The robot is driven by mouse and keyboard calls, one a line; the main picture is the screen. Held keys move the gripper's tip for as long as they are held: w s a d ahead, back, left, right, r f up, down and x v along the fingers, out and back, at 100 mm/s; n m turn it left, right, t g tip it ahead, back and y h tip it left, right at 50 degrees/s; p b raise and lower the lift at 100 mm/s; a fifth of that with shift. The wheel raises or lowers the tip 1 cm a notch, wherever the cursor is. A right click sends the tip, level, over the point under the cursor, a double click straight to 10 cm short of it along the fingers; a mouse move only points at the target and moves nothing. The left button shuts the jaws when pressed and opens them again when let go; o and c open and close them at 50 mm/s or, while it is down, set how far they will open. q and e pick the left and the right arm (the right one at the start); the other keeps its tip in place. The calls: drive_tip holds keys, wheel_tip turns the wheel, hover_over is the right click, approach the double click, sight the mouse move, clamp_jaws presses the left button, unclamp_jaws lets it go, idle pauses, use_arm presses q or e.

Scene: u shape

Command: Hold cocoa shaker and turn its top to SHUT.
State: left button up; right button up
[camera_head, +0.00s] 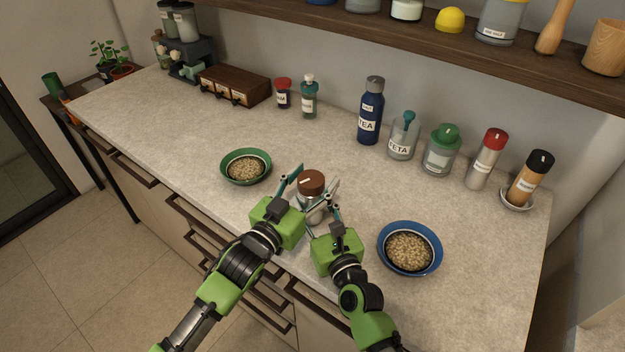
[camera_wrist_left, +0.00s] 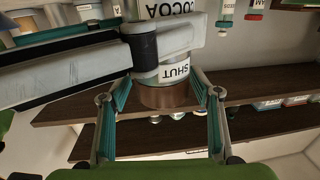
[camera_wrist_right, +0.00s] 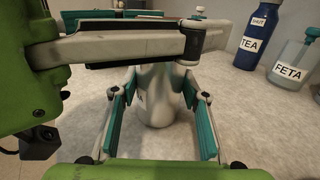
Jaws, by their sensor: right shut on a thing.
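The cocoa shaker (camera_head: 312,185) stands upright near the counter's front edge, with a pale body and a brown round top. My left gripper (camera_head: 313,178) is at the brown top, fingers apart on either side. In the left wrist view, which is upside down, the brown top (camera_wrist_left: 168,97) sits between the fingers; the labels SHUT (camera_wrist_left: 175,71) and COCOA (camera_wrist_left: 168,8) show. My right gripper (camera_head: 316,207) is shut on the shaker's body, lower down.
A green bowl (camera_head: 224,168) of grain lies to the left and a blue bowl (camera_head: 384,254) of grain to the right, close to my right gripper. A TEA bottle (camera_head: 370,108), a FETA jar (camera_head: 402,140) and several other containers line the wall. The counter (camera_head: 190,135) between is clear.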

use_arm(q)
drive_tip(key=shift+a+f, duration=0.15)
drive_tip(key=shift+s+a, duration=0.15)
drive_tip(key=shift+s, duration=0.15)
drive_tip(key=v, duration=1.1)
drive_tip(key=shift+s, duration=0.15)
use_arm(e)
drive_tip(key=o, duration=1.6)
drive_tip(key=shift+c, duration=0.2)
drive_tip(key=shift+d, duration=0.1)
drive_tip(key=shift+s, duration=0.1)
drive_tip(key=v, duration=1.1)
drive_tip(key=shift+s+d, duration=0.15)
drive_tip(key=shift+s, duration=0.2)
